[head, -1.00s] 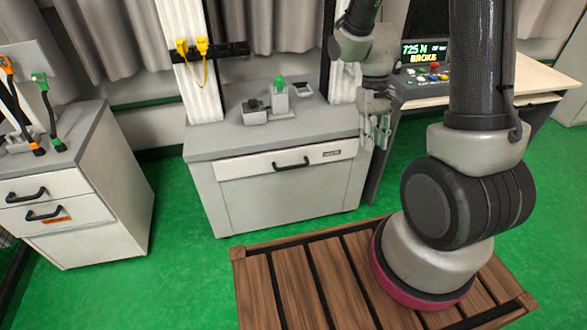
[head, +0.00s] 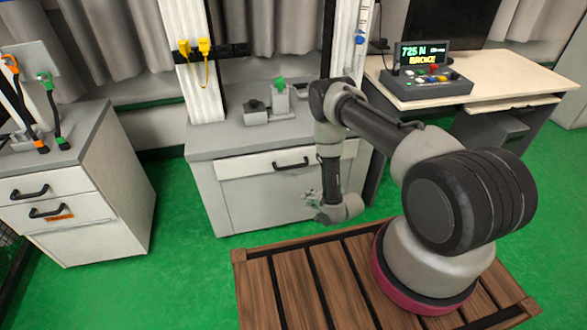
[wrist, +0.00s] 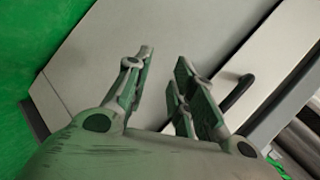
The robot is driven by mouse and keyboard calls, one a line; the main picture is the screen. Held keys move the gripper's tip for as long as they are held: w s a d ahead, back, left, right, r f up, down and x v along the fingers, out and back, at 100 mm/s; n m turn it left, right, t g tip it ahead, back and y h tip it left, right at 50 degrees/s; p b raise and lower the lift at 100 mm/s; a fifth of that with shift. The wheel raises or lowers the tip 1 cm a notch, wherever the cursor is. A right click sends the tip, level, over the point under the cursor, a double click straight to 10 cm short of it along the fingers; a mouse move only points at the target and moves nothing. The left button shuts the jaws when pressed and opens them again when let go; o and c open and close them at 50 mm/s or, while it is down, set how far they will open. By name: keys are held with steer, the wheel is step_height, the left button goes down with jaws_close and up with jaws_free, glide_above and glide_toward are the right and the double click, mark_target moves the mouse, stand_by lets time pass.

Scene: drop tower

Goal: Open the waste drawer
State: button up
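The centre cabinet has a closed light-grey drawer (head: 240,168) with a black bar handle (head: 291,164). Its right end is behind my arm. I take it for the waste drawer, but its label is hidden now. My gripper (head: 311,197) is low in front of the cabinet, below and slightly right of the handle, and apart from it. In the wrist view my gripper (wrist: 166,58) has its two green-grey fingers spread with nothing between them. The black handle (wrist: 237,92) lies right of the fingers there, beside the right finger.
A left cabinet (head: 95,225) has two closed drawers with black handles; the lower carries an orange label. A desk (head: 530,85) with a control box (head: 430,85) stands right. A wooden slatted platform (head: 262,290) lies under my arm. Green floor (head: 185,215) is clear between the cabinets.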

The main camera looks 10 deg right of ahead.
mark_target(293, 167)
steer(key=w+a+r+m+t+y, duration=0.15)
steer(key=w+r+m+t, duration=0.3)
steer(key=r, duration=0.45)
steer(key=x, duration=0.8)
steer(key=shift+w+d+r, duration=0.2)
jaws_close()
